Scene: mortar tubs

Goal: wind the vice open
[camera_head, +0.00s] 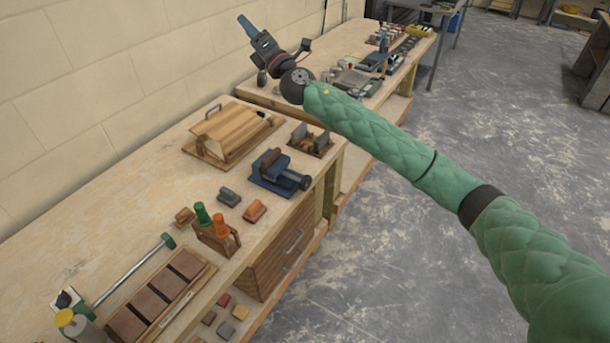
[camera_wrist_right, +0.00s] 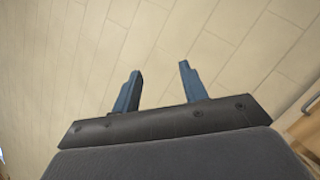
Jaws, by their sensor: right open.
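A small blue vice (camera_head: 272,175) stands on the near wooden workbench (camera_head: 150,185), towards its right edge, with a brownish block at its top. A dark cylindrical part sticks out of it to the right. The gap between its jaws is too small to make out. My right gripper (camera_head: 243,20) is raised near the wall, above and beyond the vice and well apart from it, with its blue fingers pointing up and left. In the right wrist view its two fingers (camera_wrist_right: 160,68) stand apart with only the wall between them. My left gripper is not in view.
Near the vice are a wooden box (camera_head: 232,130), a dark clamp-like piece (camera_head: 311,140), small blocks (camera_head: 255,210) and a rack with orange and green handles (camera_head: 215,235). A second bench (camera_head: 340,38) with tools lies beyond.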

